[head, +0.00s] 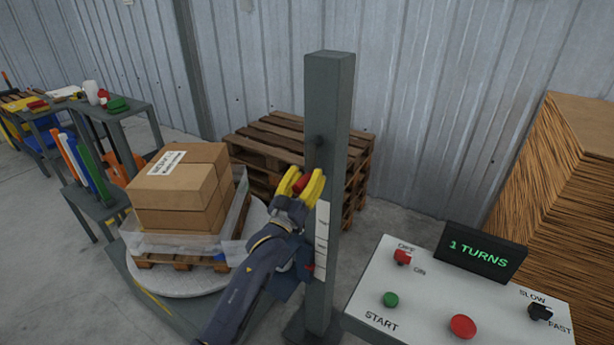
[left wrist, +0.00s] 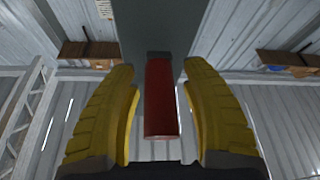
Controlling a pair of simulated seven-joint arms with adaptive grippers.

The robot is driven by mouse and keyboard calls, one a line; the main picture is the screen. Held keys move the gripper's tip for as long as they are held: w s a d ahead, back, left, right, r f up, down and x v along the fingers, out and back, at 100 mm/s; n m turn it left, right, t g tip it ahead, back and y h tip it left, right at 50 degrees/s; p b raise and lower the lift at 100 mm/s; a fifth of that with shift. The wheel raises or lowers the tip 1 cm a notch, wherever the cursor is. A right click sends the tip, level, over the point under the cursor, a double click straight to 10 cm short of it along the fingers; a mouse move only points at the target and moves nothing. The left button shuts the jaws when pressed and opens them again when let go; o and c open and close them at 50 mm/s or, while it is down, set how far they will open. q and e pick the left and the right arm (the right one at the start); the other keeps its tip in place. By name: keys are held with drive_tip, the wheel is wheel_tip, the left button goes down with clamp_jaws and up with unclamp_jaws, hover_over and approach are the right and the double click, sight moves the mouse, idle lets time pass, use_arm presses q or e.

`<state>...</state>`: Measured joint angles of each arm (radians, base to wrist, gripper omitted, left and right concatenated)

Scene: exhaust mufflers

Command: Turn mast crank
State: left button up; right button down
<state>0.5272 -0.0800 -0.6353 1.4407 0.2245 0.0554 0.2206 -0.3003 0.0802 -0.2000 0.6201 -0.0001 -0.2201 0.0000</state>
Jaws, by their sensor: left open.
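The mast (head: 328,130) is a grey square post standing upright in the middle of the head view. In the left wrist view the red handle (left wrist: 160,100) lies between the two yellow fingers, with a gap visible on each side. The grey mast also shows behind it there (left wrist: 158,28). My right gripper is not in view.
A control panel (head: 400,300) with red and green buttons, switches and a display (head: 480,252) reading "1 TURNS" stands at right. Stacked boxes (head: 180,190) sit on a turntable (head: 150,279) at left. Wooden pallets (head: 270,135) are behind the mast.

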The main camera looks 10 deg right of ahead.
use_arm(q)
clamp_jaws()
idle(0.3)
drive_tip(key=shift+w+a+r, duration=0.1)
drive_tip(key=w+a+r+m+g+h, duration=0.1)
drive_tip(key=r+m+g, duration=0.3)
drive_tip(key=m, duration=0.7)
drive_tip(key=w+a+r+m+g+h, duration=0.2)
drive_tip(key=w+a+r+m+g, duration=0.2)
drive_tip(key=m, duration=0.8)
drive_tip(key=shift+w+a+r+m+g, duration=0.25)
drive_tip(key=shift+a+r+m+g, duration=0.1)
drive_tip(key=shift+g, duration=0.45)
